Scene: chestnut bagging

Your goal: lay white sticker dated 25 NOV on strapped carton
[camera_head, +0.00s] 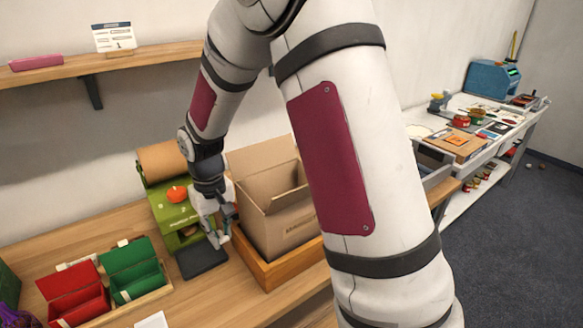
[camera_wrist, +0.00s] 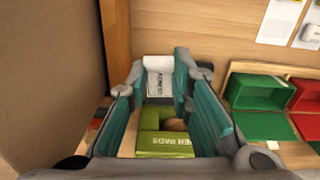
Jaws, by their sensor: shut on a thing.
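My gripper (camera_head: 218,240) hangs low on the bench, just right of the green machine (camera_head: 172,212) and left of an open brown carton (camera_head: 285,222). In the wrist view my gripper's teal fingers (camera_wrist: 161,76) are at either side of a small white printed sticker (camera_wrist: 158,64), and are shut on it. Its print is too small to read as a date. The green machine, lettered "ER PADS" (camera_wrist: 170,144), shows below the sticker. The carton's wall (camera_wrist: 45,60) fills the left of the wrist view. I see no strap on the carton.
A wooden tray (camera_head: 265,275) holds the carton. A dark pad (camera_head: 202,260) lies under my gripper. Red (camera_head: 75,290) and green (camera_head: 130,262) bins stand at left. A wall shelf (camera_head: 120,60) is above. A second workbench (camera_head: 500,135) is at right.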

